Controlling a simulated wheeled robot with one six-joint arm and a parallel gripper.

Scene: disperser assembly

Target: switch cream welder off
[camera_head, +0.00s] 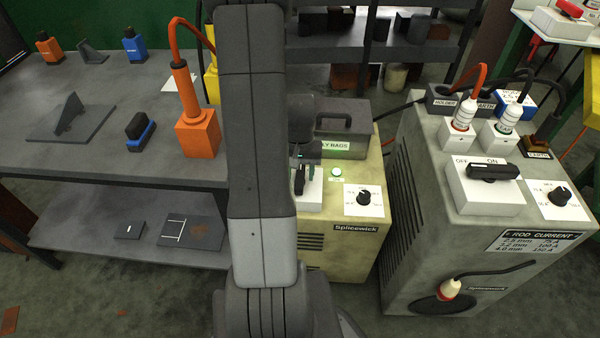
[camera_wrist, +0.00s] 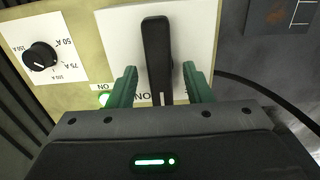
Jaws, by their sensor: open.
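The cream welder (camera_head: 350,250) stands right of the bench, partly hidden by my arm. Its black switch handle (camera_head: 299,181) sits on a white plate and also shows in the wrist view (camera_wrist: 157,50). The handle's white mark is at its end by the lettering near my gripper, which reads as ON. The green lamp (camera_head: 336,172) beside the switch is lit. My gripper (camera_wrist: 160,70) is open, with one green finger on each side of the handle's lower part. Gaps show between the fingers and the handle.
A current dial (camera_head: 363,197) sits right of the lamp. A grey welder (camera_head: 430,210) with its own black switch (camera_head: 493,172) and cables stands further right. An orange device (camera_head: 197,133) stands on the bench (camera_head: 90,155) to the left.

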